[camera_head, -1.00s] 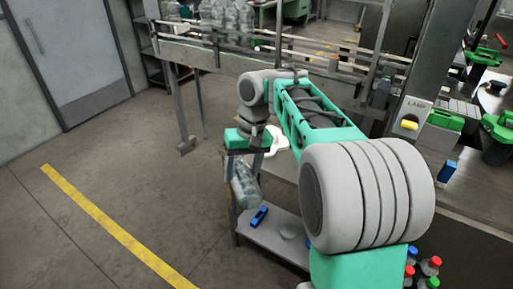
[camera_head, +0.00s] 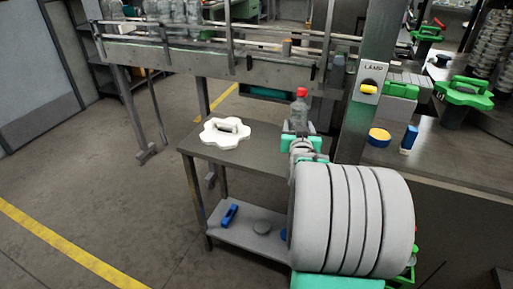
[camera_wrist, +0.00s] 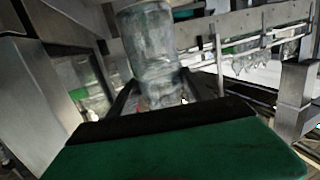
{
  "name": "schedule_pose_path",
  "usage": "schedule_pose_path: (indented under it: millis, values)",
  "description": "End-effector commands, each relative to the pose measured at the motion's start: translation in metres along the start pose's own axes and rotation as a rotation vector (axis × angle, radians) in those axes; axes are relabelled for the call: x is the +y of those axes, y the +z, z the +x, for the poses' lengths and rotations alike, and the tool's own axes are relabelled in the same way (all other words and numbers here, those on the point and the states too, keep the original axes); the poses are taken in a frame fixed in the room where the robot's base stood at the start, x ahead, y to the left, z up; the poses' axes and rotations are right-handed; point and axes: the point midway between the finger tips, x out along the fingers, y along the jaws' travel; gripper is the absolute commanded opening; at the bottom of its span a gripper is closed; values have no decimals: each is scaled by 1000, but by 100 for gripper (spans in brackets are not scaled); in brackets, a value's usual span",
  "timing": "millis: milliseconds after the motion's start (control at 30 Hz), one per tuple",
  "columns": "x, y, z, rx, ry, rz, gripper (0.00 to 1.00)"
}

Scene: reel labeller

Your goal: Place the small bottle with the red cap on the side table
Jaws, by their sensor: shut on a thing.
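The small clear bottle (camera_head: 301,114) with the red cap stands about upright in the head view, above the right part of the side table. My gripper (camera_head: 301,136) is shut on it, mostly hidden behind my own arm. The bottle (camera_wrist: 150,48) also shows in the wrist view, between the dark fingers. The side table (camera_head: 250,158) has a dark grey top and a lower shelf. I cannot tell how far the bottle is above the top.
A white lobed piece with a handle (camera_head: 226,132) lies on the table's left part. A conveyor (camera_head: 170,55) with several bottles runs behind. The table's middle is clear.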

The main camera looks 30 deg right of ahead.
Motion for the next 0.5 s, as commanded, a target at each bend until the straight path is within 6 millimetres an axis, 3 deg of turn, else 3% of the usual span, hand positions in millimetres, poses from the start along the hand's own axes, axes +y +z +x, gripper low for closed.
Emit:
schedule_pose_path:
  millis: [33, 100, 233, 367, 500]
  values:
    - [18, -3, -4, 47, 35, -4, 0]
    - [35, -9, -10, 90, 72, -10, 0]
    - [48, -13, -12, 125, 104, -17, 0]
    - [43, -5, 13, 123, 104, -17, 0]
    - [36, 6, 50, 123, 103, -16, 0]
